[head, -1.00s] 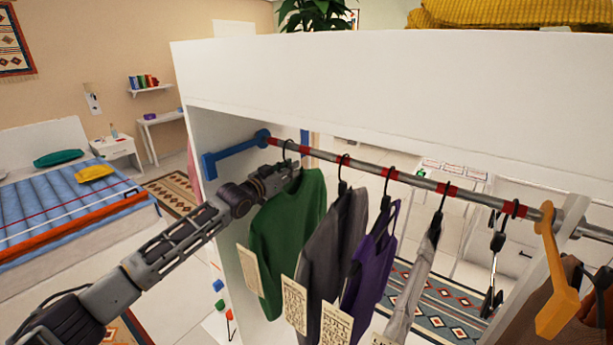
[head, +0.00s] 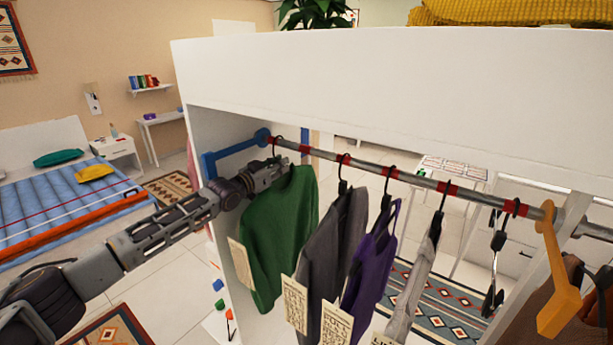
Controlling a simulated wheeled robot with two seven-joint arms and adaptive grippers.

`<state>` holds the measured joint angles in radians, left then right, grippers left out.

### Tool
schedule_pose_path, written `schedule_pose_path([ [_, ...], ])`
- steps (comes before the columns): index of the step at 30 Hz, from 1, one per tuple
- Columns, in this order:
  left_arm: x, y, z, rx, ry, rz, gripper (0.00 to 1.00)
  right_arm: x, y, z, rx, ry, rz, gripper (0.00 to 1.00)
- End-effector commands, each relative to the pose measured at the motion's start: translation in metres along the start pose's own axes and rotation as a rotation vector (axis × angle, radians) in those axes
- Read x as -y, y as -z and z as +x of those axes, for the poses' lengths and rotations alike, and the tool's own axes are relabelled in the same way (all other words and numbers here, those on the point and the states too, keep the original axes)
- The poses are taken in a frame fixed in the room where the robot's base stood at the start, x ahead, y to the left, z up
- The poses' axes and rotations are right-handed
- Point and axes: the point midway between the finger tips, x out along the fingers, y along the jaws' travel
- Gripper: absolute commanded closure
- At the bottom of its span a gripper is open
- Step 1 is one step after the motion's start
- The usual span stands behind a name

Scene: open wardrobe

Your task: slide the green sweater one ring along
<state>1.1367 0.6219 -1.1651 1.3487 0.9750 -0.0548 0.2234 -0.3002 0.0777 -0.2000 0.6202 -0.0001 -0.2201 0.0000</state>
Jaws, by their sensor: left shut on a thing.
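The green sweater (head: 282,235) hangs at the left end of the metal rod (head: 420,181), which carries red rings. Its hanger hook is close to the leftmost red ring (head: 276,141); the gripper partly hides the hook's lower part. My left gripper (head: 277,170) reaches in from the left and is shut at the top of the sweater, on its hanger or collar; I cannot tell exactly which part. A second red ring (head: 305,149) shows bare, right of the sweater's hook. My right gripper is not in view.
A grey garment (head: 330,250), a purple one (head: 372,260) and a light grey one (head: 413,285) hang to the right. A blue bracket (head: 235,152) holds the rod's left end near the wardrobe's side wall (head: 215,125).

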Motion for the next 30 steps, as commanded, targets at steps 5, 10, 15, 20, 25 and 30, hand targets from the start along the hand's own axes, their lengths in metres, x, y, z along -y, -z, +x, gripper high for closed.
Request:
schedule_pose_path([
  [5,0.008,0.001,0.0,0.001,0.001,0.002,1.0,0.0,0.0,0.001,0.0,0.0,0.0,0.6],
  [10,0.013,0.0,0.0,0.001,0.0,0.001,0.81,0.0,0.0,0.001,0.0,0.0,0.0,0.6],
  [15,0.012,-0.001,0.001,0.002,-0.001,-0.001,0.59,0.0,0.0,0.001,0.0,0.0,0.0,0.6],
  [20,0.012,-0.001,0.001,0.002,-0.001,0.0,0.57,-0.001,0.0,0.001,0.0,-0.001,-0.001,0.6],
  [25,0.012,-0.004,0.0,0.006,-0.001,-0.001,0.57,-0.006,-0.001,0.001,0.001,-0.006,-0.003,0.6],
  [30,0.012,-0.003,-0.002,0.005,-0.001,-0.002,0.57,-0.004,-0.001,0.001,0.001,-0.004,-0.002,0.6],
])
